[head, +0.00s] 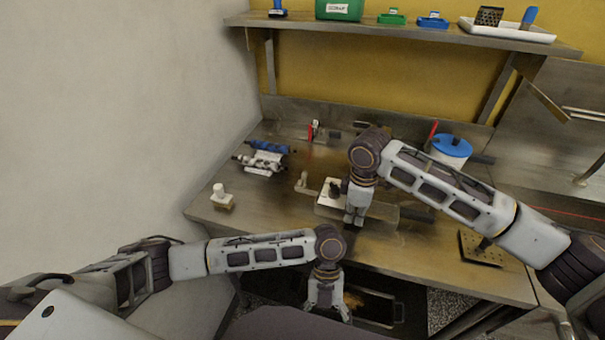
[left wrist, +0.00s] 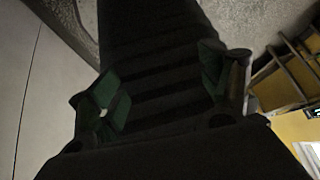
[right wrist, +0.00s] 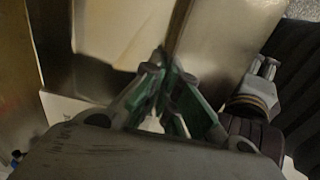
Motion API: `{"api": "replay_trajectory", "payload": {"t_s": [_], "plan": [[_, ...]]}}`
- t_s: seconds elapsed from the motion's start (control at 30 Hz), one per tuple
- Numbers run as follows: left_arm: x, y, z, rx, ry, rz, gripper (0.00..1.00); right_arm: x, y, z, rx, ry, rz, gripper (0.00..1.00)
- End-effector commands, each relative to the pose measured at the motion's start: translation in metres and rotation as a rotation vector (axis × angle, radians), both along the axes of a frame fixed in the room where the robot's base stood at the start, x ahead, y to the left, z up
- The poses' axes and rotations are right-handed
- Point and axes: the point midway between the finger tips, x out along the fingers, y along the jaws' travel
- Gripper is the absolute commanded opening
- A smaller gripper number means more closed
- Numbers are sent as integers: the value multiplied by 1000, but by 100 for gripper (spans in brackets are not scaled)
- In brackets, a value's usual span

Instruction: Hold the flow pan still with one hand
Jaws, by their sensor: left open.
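The flow pan (head: 385,210), as best I can tell, is the low metal pan near the bench's front edge, with a pale plate at its left. My right gripper (head: 351,221) reaches down to its front side. In the right wrist view the green-padded fingers (right wrist: 164,62) are drawn together at a thin metal edge, which seems to be the pan's rim; the exact contact is partly hidden. My left gripper (head: 328,302) is open and empty, hanging below the bench's front edge. Its parted fingers show in the left wrist view (left wrist: 165,95).
A silver and blue roller-like part (head: 262,160) and a small pale block with a knob (head: 222,198) lie at the left. A perforated plate (head: 482,248) lies front right. A shelf (head: 400,30) runs above.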

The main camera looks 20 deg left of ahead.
Motion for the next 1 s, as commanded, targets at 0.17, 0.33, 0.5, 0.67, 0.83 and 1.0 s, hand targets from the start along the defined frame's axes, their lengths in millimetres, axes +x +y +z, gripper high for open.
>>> {"api": "replay_trajectory", "payload": {"t_s": [0.17,0.33,0.5,0.67,0.83,1.0], "plan": [[-9,14,25,16,114,-6,79,0,0,0,1,-1,0,0],[-17,29,51,28,220,-22,79,0,0,0,0,-1,0,0],[-23,43,79,33,321,-47,79,0,0,0,0,-1,0,0],[-25,57,105,32,398,-76,79,0,0,0,0,-1,0,0],[-8,68,141,5,407,-106,79,0,0,0,0,-1,0,0],[15,69,169,-34,342,-117,79,0,0,0,0,-1,0,0]]}}
